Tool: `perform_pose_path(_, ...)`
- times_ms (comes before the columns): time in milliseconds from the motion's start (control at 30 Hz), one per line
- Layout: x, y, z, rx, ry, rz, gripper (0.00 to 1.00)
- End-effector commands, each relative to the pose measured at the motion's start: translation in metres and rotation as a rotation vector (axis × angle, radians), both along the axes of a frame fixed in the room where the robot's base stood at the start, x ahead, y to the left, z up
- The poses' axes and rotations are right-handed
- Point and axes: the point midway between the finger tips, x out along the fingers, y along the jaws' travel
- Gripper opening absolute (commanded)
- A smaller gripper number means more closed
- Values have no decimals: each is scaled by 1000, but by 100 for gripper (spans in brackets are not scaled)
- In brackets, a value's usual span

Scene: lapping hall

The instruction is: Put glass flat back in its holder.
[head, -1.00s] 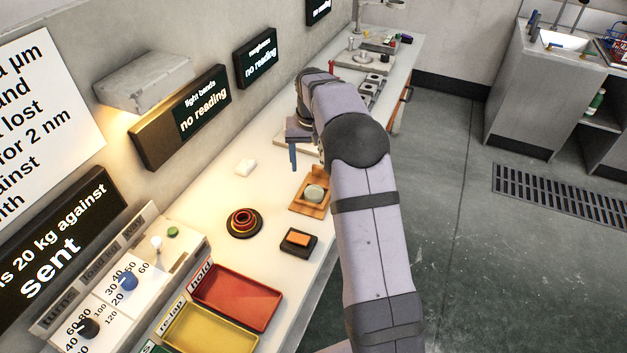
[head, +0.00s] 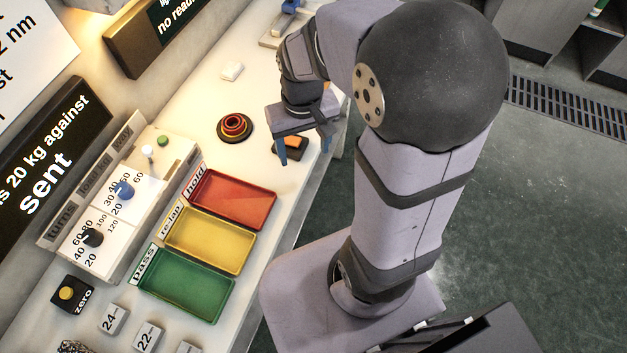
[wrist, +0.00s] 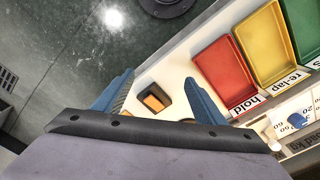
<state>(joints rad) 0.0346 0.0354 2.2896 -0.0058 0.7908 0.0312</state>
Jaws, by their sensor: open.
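My gripper (head: 303,150) is open and empty, fingers pointing down, above the black box with an orange pad (head: 290,147). In the wrist view this box (wrist: 154,100) shows between the two spread blue fingers (wrist: 160,80), apart from them. The glass flat does not show in either current view. A pale round disc on a wooden holder, probably the glass flat, stood just beyond the box a second ago; my arm now covers that area in the head view.
A red and black ring stack (head: 235,128) stands left of my gripper. Red (head: 268,214), yellow (head: 242,264) and green (head: 213,309) trays line the bench nearer me. A small white block (head: 232,71) lies farther back. A control panel (head: 112,215) stands on the left.

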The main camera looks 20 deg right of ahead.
Motion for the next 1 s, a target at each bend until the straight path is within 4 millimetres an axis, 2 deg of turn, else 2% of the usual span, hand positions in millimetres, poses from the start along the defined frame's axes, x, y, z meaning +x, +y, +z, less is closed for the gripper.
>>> perform_pose_path(33,-19,4,-3,1,3,17,65)
perform_pose_path(100,-39,7,-9,2,11,35,65)
perform_pose_path(200,-60,9,-15,3,18,51,65)
perform_pose_path(300,-72,11,-18,3,23,61,65)
perform_pose_path(433,-77,11,-20,3,24,66,65)
perform_pose_path(1000,-77,11,-20,3,26,65,65)
